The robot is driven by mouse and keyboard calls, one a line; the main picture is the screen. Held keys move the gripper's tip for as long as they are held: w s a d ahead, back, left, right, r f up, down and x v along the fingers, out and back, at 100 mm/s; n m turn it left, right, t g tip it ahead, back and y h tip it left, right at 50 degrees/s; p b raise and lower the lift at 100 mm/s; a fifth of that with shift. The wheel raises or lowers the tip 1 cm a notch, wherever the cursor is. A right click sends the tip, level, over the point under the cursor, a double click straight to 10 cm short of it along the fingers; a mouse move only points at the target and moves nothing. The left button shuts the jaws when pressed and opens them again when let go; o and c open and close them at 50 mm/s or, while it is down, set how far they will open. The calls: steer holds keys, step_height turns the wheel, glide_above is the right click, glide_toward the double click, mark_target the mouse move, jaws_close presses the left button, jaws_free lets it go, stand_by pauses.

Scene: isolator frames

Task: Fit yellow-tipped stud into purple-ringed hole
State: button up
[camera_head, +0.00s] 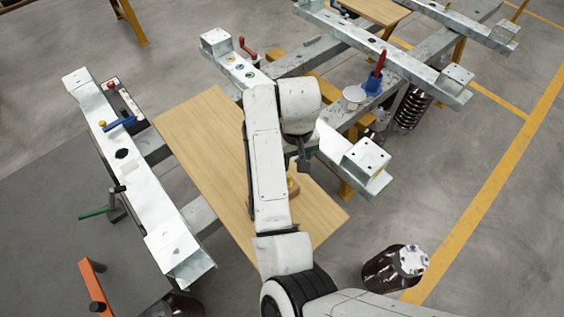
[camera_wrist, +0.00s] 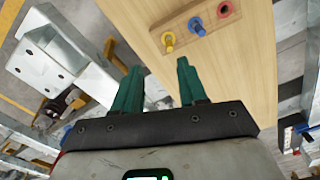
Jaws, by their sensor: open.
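A yellow-tipped stud (camera_wrist: 168,41) stands on the wooden board in the wrist view, beside a blue-tipped one (camera_wrist: 196,26) and a red one (camera_wrist: 224,10). My gripper (camera_wrist: 159,67) is open and empty, its green fingers apart; the yellow tip lies beyond the fingertips. In the head view a small yellow thing (camera_head: 291,182) shows beside my arm, on a wooden block; my arm hides much of it. Ringed holes (camera_head: 239,66) show on the metal rail at the upper left. Their ring colours are too small to tell surely, so I cannot pick out the purple one.
The wooden board (camera_head: 193,130) bridges the metal rails and is mostly bare. A blue-based red-handled tool (camera_head: 373,84) and a white cup-like part (camera_head: 354,94) stand on the rail at right.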

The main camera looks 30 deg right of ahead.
steer(key=f, duration=0.5)
steer(key=shift+w+a, duration=0.3)
steer(key=shift+a, duration=0.1)
steer(key=shift+a+f+p, duration=0.15)
steer(key=shift+f+p, duration=0.2)
steer(key=shift+f, duration=1)
steer(key=shift+a+f+p, duration=0.1)
steer(key=shift+f+p, duration=0.25)
steer(key=shift+f, duration=1)
jaws_close()
